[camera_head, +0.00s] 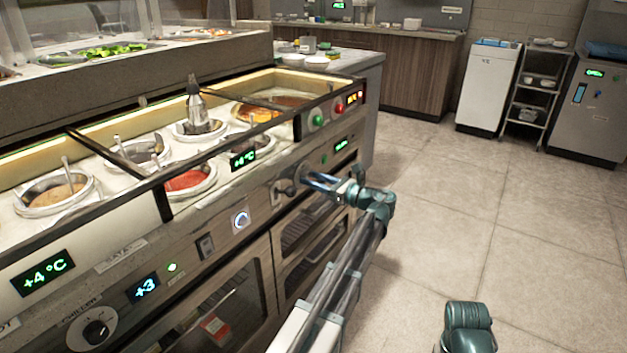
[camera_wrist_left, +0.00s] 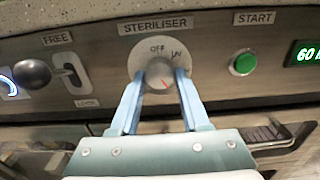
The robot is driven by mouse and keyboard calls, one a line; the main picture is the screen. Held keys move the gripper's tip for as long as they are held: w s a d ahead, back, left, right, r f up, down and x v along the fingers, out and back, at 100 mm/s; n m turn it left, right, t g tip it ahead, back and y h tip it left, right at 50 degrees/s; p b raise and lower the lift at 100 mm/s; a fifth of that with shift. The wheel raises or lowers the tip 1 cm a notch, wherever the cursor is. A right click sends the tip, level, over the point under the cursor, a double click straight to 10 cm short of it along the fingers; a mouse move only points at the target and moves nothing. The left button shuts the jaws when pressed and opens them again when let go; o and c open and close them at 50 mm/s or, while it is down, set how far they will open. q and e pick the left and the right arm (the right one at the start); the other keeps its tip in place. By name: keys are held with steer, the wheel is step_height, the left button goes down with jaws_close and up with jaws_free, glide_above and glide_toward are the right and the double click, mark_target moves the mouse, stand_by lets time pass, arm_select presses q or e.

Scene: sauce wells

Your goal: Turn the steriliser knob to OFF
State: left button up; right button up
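The steriliser knob (camera_wrist_left: 160,73) is a grey round knob on a pale dial under the word STERILISER in the left wrist view. OFF is printed above it and UV at its upper right. A small red mark shows low on its face. My left gripper (camera_wrist_left: 160,78) has one blue finger on each side of the knob, with the tips close to its sides; I cannot tell whether they press on it. In the head view my left gripper (camera_head: 318,182) reaches the counter's front panel, and the knob is hard to make out there. My right gripper is out of view.
A grey lever knob (camera_wrist_left: 33,73) between FREE and LOCK is left of the dial. A green START button (camera_wrist_left: 243,63) and a green display (camera_wrist_left: 306,54) are to the right. Oven doors (camera_head: 230,310) lie below the panel. The tiled floor (camera_head: 480,220) is clear to the right.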

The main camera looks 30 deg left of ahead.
arm_select(q)
jaws_close()
